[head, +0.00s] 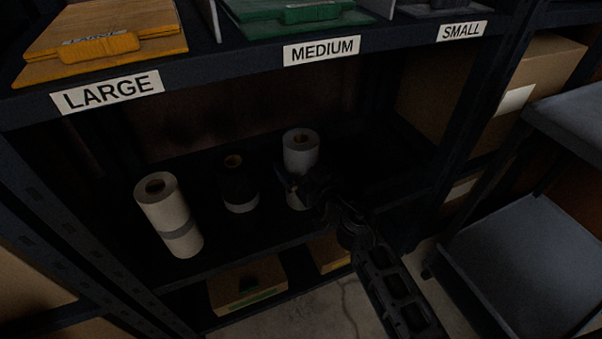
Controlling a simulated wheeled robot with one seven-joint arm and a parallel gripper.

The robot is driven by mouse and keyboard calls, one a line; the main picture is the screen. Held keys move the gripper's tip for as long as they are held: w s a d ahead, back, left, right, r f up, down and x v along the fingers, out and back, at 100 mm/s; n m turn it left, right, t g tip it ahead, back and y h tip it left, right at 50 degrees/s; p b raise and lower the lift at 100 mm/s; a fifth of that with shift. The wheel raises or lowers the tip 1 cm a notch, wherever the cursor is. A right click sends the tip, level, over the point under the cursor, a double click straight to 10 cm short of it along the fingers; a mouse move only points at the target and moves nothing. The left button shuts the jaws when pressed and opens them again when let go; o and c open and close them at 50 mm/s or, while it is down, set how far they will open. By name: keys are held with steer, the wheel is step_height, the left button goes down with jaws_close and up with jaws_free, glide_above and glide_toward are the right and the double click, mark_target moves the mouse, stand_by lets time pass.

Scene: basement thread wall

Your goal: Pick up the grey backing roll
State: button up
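The grey backing roll (301,152) stands upright on the dark middle shelf, the rightmost of three rolls. Its top and upper side show, with a brown core hole at the top. My gripper (293,184) is at the front of this roll, at about its mid-height, and covers part of its lower right side. The fingers are dark against a dark background. I cannot tell whether they touch the roll, or whether they are open or shut.
A black roll (239,185) with a pale lower band stands left of the grey roll. A cream roll (164,208) with a grey band stands farther left. The shelf above carries LARGE, MEDIUM and SMALL labels. A grey metal table (525,265) is at the right.

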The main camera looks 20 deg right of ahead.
steer(key=c, duration=1.1)
steer(key=shift+o, duration=0.2)
steer(key=shift+r, duration=0.2)
